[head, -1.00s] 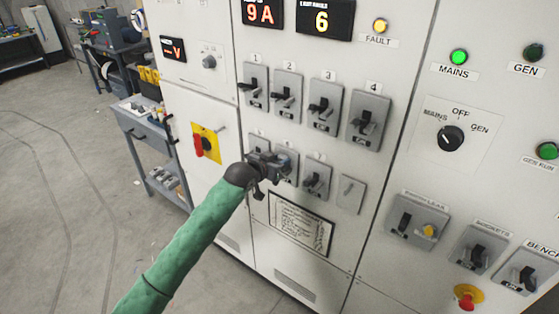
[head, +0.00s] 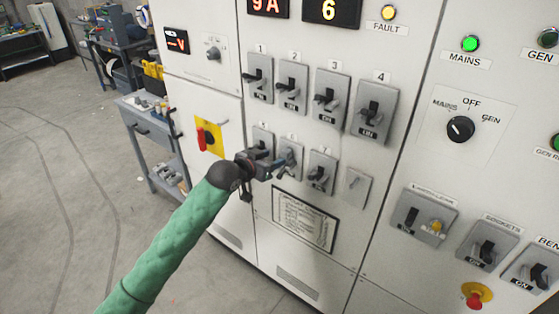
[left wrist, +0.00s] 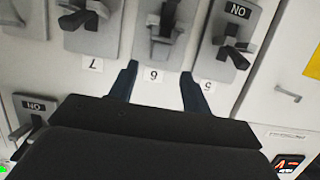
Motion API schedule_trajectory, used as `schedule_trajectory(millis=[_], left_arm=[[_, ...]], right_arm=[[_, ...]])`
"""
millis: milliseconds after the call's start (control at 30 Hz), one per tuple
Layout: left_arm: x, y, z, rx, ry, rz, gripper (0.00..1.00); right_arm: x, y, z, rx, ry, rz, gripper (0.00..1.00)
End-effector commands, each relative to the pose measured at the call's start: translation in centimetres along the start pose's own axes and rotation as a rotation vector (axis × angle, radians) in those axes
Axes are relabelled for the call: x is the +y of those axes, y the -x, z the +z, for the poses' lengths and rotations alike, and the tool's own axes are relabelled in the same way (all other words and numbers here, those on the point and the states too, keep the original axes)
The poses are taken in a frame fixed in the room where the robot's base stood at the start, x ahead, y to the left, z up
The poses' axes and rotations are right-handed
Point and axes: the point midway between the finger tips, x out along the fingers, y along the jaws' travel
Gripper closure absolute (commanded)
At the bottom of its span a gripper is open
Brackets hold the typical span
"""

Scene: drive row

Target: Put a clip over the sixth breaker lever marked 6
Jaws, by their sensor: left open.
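The sixth breaker (head: 290,160) is in the lower row of the white panel, second from the left. In the left wrist view, which is upside down, its dark lever (left wrist: 168,15) stands in a pale grey bracket-like shape. I cannot tell whether that shape is a clip. The label 6 (left wrist: 154,75) is below it in that view. My left gripper (head: 268,165) is open and empty in front of the lower row. Its two fingers (left wrist: 159,85) point at the panel, one each side of label 6, apart from the lever. My right gripper is out of view.
Breakers 5 (left wrist: 232,40) and 7 (left wrist: 92,25) flank breaker 6 closely. The upper row with breaker 3 (head: 331,96) is above. A framed notice (head: 303,218) hangs below. A red switch on yellow (head: 208,136) and a grey cart (head: 150,130) are to the left.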

Motion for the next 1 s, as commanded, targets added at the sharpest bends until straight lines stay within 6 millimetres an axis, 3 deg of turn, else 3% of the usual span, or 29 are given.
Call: schedule_trajectory(millis=[100,300,733,867,967,1000], left_arm=[[0.0,2.1,0.3,0.001,-0.001,-0.001,0.51],[0.0,4.3,0.1,0.001,0.000,0.000,0.51],[-0.2,4.8,0.4,-0.005,0.006,-0.004,0.51],[-1.7,3.1,4.4,-0.045,0.039,-0.036,0.51],[-3.5,1.2,10.7,-0.104,0.083,-0.083,0.51],[-4.3,0.6,13.8,-0.134,0.103,-0.104,0.51]], right_arm=[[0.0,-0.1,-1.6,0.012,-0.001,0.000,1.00],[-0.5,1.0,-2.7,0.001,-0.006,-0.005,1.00],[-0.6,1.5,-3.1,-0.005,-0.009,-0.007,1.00],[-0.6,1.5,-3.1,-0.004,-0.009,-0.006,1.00],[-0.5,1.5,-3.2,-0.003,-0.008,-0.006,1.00],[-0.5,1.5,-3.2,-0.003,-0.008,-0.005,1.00]])
